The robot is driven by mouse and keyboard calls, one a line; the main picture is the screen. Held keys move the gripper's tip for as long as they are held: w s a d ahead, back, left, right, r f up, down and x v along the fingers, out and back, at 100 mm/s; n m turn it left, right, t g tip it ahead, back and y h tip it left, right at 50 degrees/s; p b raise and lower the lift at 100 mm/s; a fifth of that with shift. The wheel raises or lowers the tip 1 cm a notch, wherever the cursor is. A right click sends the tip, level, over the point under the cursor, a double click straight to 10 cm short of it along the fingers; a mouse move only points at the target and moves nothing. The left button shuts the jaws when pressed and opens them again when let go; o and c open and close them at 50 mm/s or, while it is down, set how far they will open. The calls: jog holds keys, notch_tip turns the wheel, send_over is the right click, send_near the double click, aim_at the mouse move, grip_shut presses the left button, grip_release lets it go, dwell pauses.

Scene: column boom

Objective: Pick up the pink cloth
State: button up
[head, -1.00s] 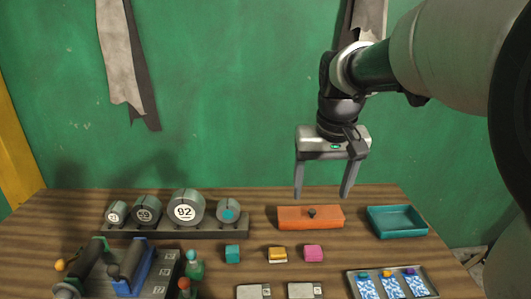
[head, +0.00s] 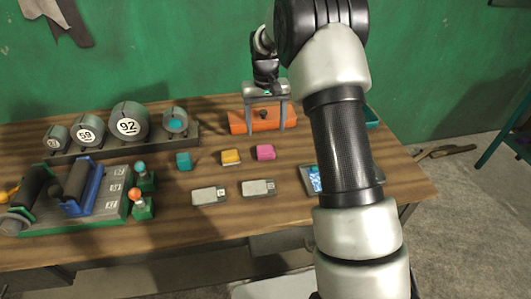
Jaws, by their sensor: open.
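The pink cloth (head: 265,152) is a small folded block lying on the wooden table (head: 224,222), to the right of a yellow block. My gripper (head: 266,132) points down with its two fingers apart and nothing between them. In the picture its fingertips are just behind and above the pink cloth, in front of the orange box. The cloth is fully visible and apart from the fingers.
A teal block (head: 184,161) and a yellow block (head: 231,157) lie left of the cloth. An orange box (head: 237,122) with a dark knob stands behind. Two grey flat pieces (head: 210,196) lie in front. Round numbered weights stand back left. My arm partly hides the teal tray and the blue-patterned tray.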

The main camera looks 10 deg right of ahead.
aim_at(266, 149)
notch_tip(266, 149, down, 9)
jog(key=shift+r, duration=0.1)
jog(key=c, duration=1.1)
